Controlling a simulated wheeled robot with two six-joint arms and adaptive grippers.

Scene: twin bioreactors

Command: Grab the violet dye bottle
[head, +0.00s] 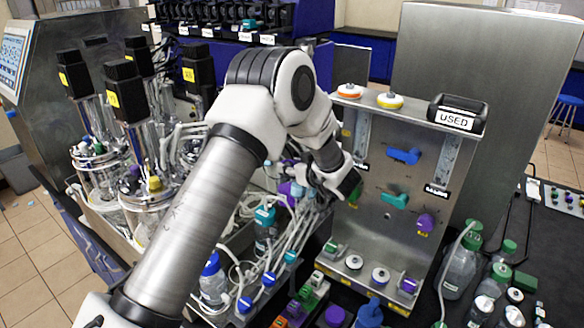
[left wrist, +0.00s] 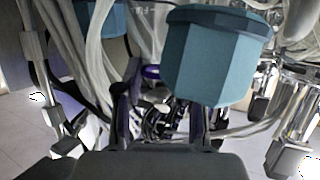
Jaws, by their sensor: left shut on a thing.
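My left arm reaches across the middle of the head view, and its gripper (head: 312,186) is down among tubes and bottles beside the metal panel. A violet cap (head: 288,188), which looks like the violet dye bottle's, shows right at the gripper, partly hidden by the arm and tubes. In the left wrist view a violet rim (left wrist: 151,72) shows between the fingers of the left gripper (left wrist: 160,105), which is shut on the bottle. Most of the bottle is hidden. My right gripper is not in view.
A teal-capped bottle (head: 265,216) stands close by; a large teal cap (left wrist: 215,62) crowds the wrist view. A blue-capped bottle (head: 213,278) stands at lower left. The metal panel (head: 375,225) with coloured valves is just right of the gripper. Glass vessels (head: 140,150) stand at left.

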